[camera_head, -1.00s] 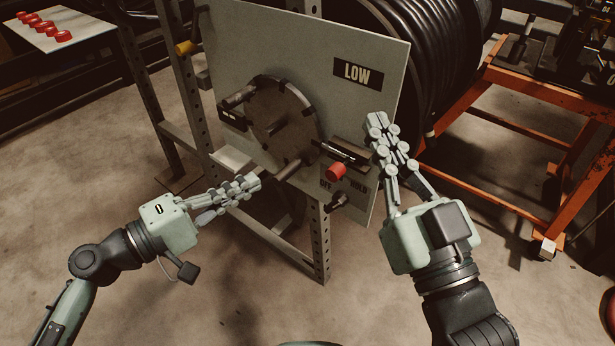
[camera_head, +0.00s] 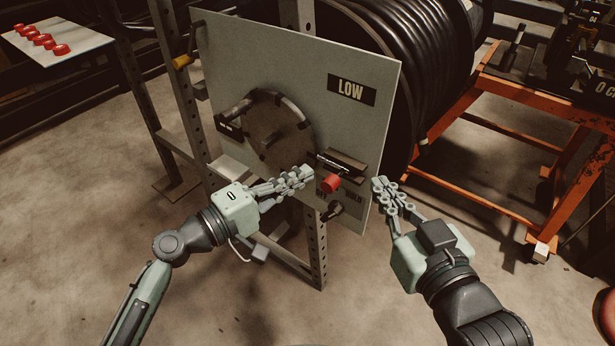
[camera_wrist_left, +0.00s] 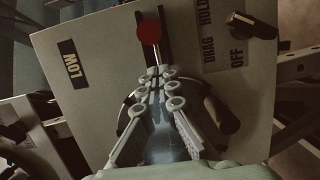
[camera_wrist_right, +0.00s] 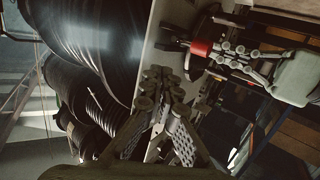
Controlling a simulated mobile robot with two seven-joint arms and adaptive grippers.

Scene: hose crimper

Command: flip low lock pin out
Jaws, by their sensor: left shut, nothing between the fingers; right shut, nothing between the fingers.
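The grey panel (camera_head: 225,60) carries a LOW label (camera_head: 351,90) at its upper right and a round disc (camera_head: 275,128) at its left. A red knob (camera_head: 331,184) on a thin metal stem sits at the panel's lower right; it also shows in the left wrist view (camera_wrist_left: 149,32) and the right wrist view (camera_wrist_right: 201,47). My left gripper (camera_head: 306,174) is shut and empty, its tips just left of the red knob. My right gripper (camera_head: 379,184) is shut and empty by the panel's right edge. I cannot tell which part is the lock pin.
A small black switch (camera_head: 331,211) sits below the red knob, near DRAG, HOLD and OFF labels. A large reel of black hose (camera_head: 425,50) stands behind the panel. An orange cart (camera_head: 480,118) is at the right. A board (camera_head: 60,30) with red caps lies upper left.

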